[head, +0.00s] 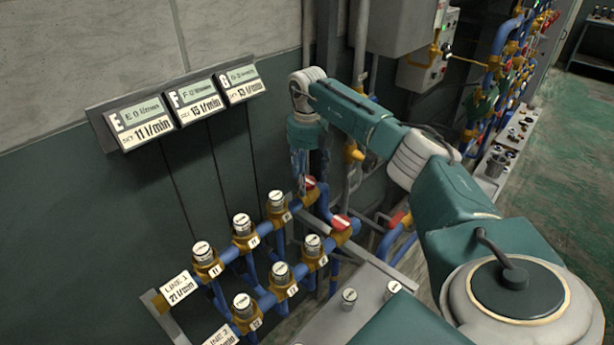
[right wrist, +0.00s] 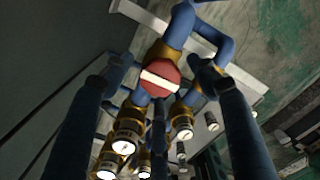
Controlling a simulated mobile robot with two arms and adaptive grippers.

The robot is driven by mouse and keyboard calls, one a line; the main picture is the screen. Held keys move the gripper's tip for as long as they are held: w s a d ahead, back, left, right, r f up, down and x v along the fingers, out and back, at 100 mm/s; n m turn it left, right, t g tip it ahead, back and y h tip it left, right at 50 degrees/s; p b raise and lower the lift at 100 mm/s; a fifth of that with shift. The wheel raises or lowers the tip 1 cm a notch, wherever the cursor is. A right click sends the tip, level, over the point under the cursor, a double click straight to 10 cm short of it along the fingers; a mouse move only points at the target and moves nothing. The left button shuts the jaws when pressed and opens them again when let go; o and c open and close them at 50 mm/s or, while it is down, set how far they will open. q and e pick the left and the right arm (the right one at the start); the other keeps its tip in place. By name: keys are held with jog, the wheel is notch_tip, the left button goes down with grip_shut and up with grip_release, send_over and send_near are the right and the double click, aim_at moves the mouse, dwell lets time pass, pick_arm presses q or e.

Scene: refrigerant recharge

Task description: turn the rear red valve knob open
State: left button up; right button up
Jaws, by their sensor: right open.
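The rear red valve knob (head: 310,183) sits at the far end of the rear blue pipe line, mostly below my right gripper (head: 309,174). In the right wrist view a red knob (right wrist: 160,78) with a white bar across its face lies between the two dark fingers of my right gripper (right wrist: 160,66). The fingers are open, one on each side, with visible gaps to the knob. A second red knob (head: 341,222) is on the front pipe line, nearer and to the right. My left gripper is not in view.
Several capped valves (head: 242,225) with brass bodies stand along both blue lines. Three flow displays (head: 148,123) hang on the wall at left. A grey cabinet (head: 400,25) and more blue piping (head: 505,50) stand behind my arm. Green floor (head: 560,150) is clear at right.

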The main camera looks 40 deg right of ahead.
jog(key=shift+c, duration=0.6)
jog(key=c, duration=1)
jog(key=shift+c, duration=0.2)
jog(key=n, duration=0.4)
jog(key=shift+w+r+p, duration=0.1)
jog(key=shift+r+p, duration=0.05)
jog(key=shift+p, duration=0.2)
jog(key=n, duration=0.9)
jog(key=shift+n, duration=0.3)
jog(key=shift+a+n, duration=0.1)
jog(key=shift+n, duration=2)
